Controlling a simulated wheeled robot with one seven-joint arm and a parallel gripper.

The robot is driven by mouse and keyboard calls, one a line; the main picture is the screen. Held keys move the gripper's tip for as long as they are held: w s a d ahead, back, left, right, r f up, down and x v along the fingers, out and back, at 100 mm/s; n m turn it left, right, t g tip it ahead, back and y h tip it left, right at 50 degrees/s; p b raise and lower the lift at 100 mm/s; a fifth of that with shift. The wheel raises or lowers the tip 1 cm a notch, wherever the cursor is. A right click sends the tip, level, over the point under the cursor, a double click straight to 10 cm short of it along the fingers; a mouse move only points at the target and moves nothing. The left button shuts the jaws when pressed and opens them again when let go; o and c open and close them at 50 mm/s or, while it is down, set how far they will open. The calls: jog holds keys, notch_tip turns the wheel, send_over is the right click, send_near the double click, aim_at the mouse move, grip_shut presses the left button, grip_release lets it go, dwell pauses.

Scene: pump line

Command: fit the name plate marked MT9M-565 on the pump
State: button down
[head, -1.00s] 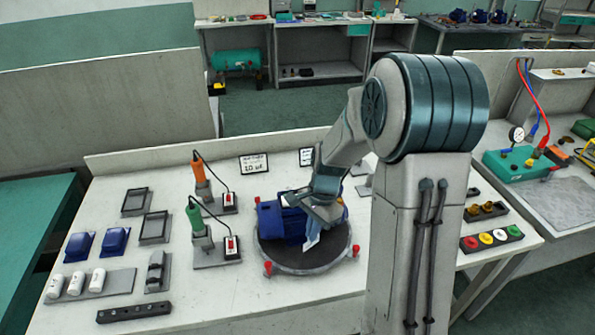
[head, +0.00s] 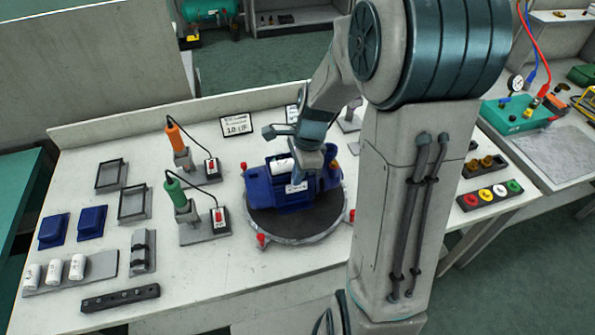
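The blue pump (head: 288,203) sits on a dark round turntable (head: 268,226) with red knobs at its rim. A small white plate (head: 296,188) with dark marks lies against the pump's near face; the marks are too small to read. A white cylinder (head: 283,164) lies in the top of the pump, left of my gripper. My gripper (head: 307,166) is over the pump's upper right part, just above and right of the white plate. Its fingertips are small and partly hidden, so I cannot tell whether they are open or touching the plate.
An orange-handled tool (head: 175,136) and a green-handled tool (head: 174,188) stand in holders left of the pump. Blue covers (head: 92,221), grey frames (head: 135,204), white cylinders (head: 77,267) and a black bar (head: 120,298) lie further left. The table front is clear.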

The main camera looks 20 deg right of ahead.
jog(key=shift+f+b, duration=0.85)
jog(key=shift+f, duration=0.7)
jog(key=shift+a+f, duration=0.1)
dwell(0.4)
jog(key=c, duration=1.6)
grip_release()
jog(key=shift+r, duration=0.2)
jog(key=r+p, duration=0.2)
jog(key=d+r+p, duration=0.1)
jog(key=r+p, duration=0.2)
jog(key=shift+d+r, duration=0.15)
jog(key=shift+r, duration=0.15)
